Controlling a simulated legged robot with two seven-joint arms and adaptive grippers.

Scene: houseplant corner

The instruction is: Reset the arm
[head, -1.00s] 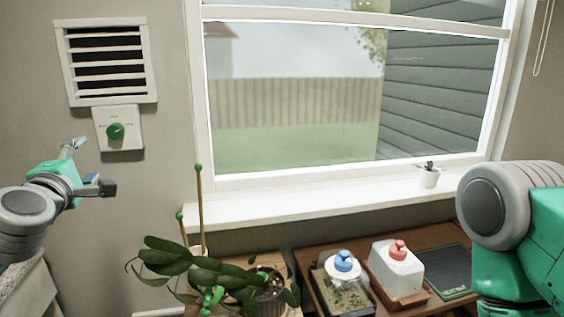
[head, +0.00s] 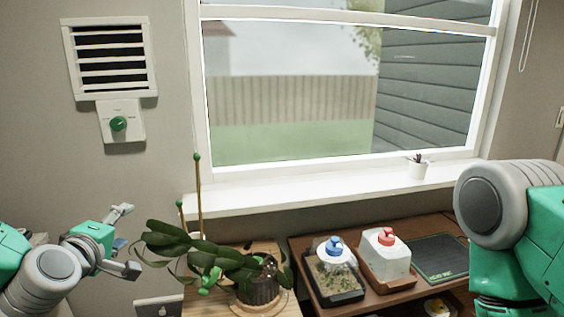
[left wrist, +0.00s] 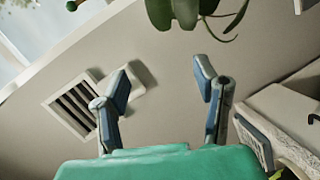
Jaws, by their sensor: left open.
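My left gripper (head: 128,240) is at the lower left of the head view, its fingers apart and empty, just left of the plant's leaves. In the left wrist view its two fingers (left wrist: 162,88) are spread with only bare wall between them. My right arm (head: 510,225) stands at the right edge of the head view; its gripper is out of the picture.
A leafy potted plant (head: 258,290) with stakes stands on a wooden stand right of my left gripper. A blue-capped container (head: 335,252) and a red-capped container (head: 387,250) stand on the brown table. A vent (head: 110,58) and green-knobbed dial (head: 119,124) are on the wall.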

